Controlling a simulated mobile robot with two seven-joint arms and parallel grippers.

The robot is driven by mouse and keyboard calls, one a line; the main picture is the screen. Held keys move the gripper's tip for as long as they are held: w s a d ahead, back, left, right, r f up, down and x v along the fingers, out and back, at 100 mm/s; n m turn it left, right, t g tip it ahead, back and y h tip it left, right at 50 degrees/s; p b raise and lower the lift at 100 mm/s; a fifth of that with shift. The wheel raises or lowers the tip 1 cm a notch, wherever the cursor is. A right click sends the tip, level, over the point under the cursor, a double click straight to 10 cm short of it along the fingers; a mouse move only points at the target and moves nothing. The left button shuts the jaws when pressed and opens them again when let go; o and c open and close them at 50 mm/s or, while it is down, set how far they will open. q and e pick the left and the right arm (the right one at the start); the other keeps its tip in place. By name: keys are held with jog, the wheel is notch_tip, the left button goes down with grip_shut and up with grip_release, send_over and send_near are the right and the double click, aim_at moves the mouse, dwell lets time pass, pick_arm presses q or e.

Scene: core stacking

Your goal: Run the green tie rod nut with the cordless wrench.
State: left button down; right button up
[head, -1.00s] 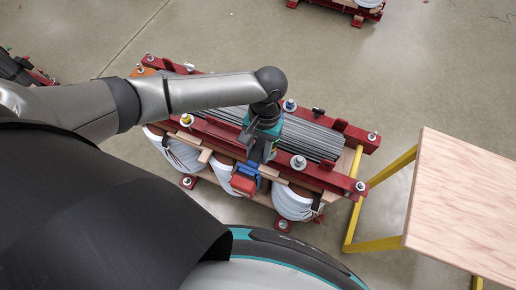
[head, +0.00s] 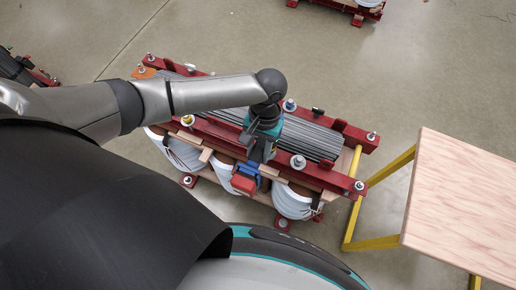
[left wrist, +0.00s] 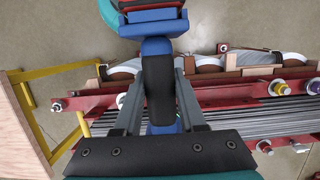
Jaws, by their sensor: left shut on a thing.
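My left gripper (head: 262,150) points down over the near red beam of the core stack and is shut on the cordless wrench. The wrench shows a blue body (head: 249,170) and a red block (head: 243,184) in the head view. In the left wrist view its black handle (left wrist: 158,85) lies between the two fingers (left wrist: 160,112). The wrench's tip is hidden behind the handle and gripper. I cannot make out the green nut clearly; a small green speck shows beside the handle in the left wrist view. My right gripper is out of view.
The stack has red beams (head: 330,178), grey laminations (head: 312,138) and white-wrapped coils (head: 293,203). Other nuts stand nearby: gold (head: 187,120), blue (head: 289,104) and silver (head: 298,161). A wooden-topped table (head: 470,205) with a yellow frame stands at right. Open floor lies behind.

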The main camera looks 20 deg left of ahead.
pick_arm(q)
jog(key=shift+r, duration=0.1)
jog(key=shift+f+b, duration=0.65)
jog(key=shift+f, duration=1.3)
jog(key=shift+p, duration=1.05)
dwell(1.6)
jog(key=shift+f, duration=0.35)
dwell(1.5)
